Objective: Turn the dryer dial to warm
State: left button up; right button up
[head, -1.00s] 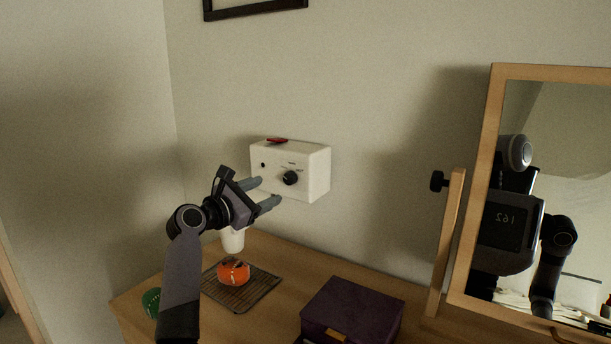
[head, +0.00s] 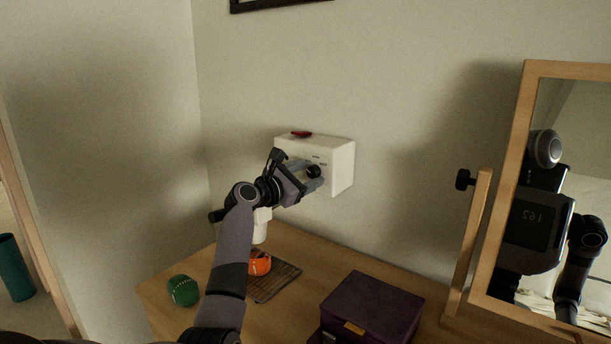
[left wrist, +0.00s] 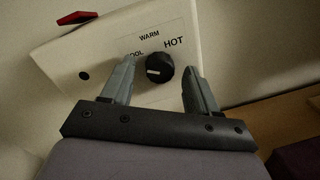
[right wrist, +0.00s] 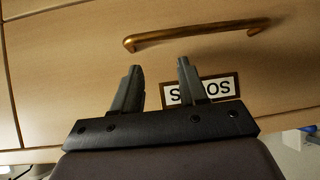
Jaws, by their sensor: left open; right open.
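The white dryer box (head: 342,168) is on the wall above the dresser. Its black dial (head: 314,171) is partly covered by my gripper in the head view. In the left wrist view the dial (left wrist: 159,68) shows whole, with the labels COOL, WARM and HOT around it; its white mark points left, toward the COOL side. My left gripper (head: 318,177) is open in front of the box, its fingers (left wrist: 160,77) on either side of the dial; I cannot tell whether they touch it. My right gripper (right wrist: 158,78) is open and empty in front of a drawer front.
A red object (head: 301,134) lies on the box. A mirror (head: 520,190) stands right.

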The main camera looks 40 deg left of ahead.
pick_arm(q)
jog(key=c, duration=1)
jog(key=shift+c, duration=0.2)
jog(key=shift+m, duration=0.3)
jog(key=m, duration=0.6)
jog(key=shift+g, duration=0.3)
jog(key=m, duration=0.4)
jog(key=shift+m+y, duration=0.3)
jog(key=shift+y, duration=0.1)
